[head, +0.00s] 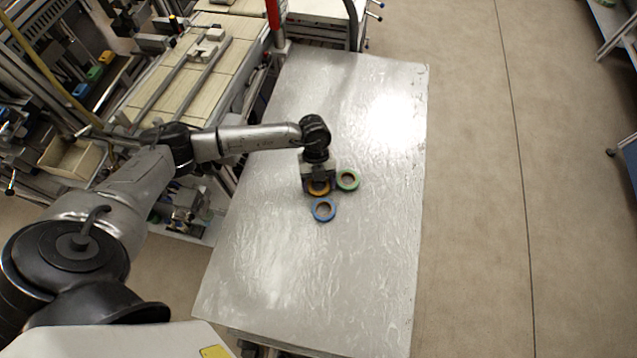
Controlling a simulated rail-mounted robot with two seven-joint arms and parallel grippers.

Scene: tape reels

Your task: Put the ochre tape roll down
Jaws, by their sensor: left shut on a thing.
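The ochre tape roll (319,189) is in the middle of the metal table (300,270) in the head view, partly hidden under my left gripper (318,182). My left gripper points down and is shut on the ochre tape roll. I cannot tell whether the roll touches the surface below it. A green tape roll (348,180) lies flat just to its right. A blue tape roll (323,209) lies flat just in front of it. My right gripper is not in view.
The table is clear around the rolls, with wide free room in front and behind. A workbench with rails (190,80) stands at the table's left. A beige bin (72,160) is further left. Open floor lies to the right.

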